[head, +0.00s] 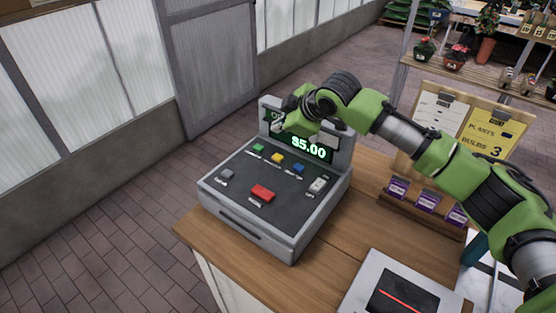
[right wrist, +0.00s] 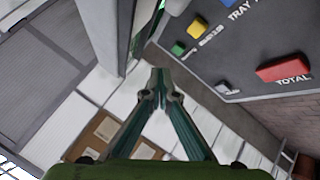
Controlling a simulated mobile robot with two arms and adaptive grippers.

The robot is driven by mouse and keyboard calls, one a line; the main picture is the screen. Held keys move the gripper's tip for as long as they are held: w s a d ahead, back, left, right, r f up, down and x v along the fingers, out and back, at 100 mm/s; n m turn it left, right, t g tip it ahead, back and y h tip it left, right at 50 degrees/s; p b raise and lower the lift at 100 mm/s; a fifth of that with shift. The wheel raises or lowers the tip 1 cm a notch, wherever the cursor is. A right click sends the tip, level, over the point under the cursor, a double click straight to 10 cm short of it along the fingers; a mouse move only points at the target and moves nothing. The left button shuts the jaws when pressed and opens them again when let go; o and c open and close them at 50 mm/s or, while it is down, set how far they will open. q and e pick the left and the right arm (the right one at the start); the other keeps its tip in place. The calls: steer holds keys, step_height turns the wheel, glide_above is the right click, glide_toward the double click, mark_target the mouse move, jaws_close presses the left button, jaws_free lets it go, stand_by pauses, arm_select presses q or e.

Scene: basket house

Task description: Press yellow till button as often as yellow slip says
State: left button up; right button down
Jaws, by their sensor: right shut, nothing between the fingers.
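The yellow button (head: 277,157) sits between the green (head: 258,147) and blue (head: 298,168) buttons; the yellow button also shows in the right wrist view (right wrist: 198,27). The yellow slip (head: 505,131) is clipped to a board and reads "PLANTS" and "BULBS 3"; my right arm hides part of it. My right gripper (head: 276,126) is shut and empty, in front of the display's left end, apart from the yellow button. It shows in the right wrist view (right wrist: 158,82). My left gripper is out of view.
A large red TOTAL button (head: 262,193), a grey button (head: 227,174) and a white one (head: 318,184) are also on the till. A white slip (head: 430,112) hangs beside the yellow one. Purple packets (head: 427,202) and a flat scanner (head: 362,286) are at the right.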

steer(key=b, duration=0.5)
glide_above(279, 158)
step_height(279, 158, down, 5)
steer(key=shift+f, duration=1.15)
steer(key=shift+f, duration=0.15)
steer(key=shift+f+p, duration=0.2)
steer(key=shift+p, duration=0.1)
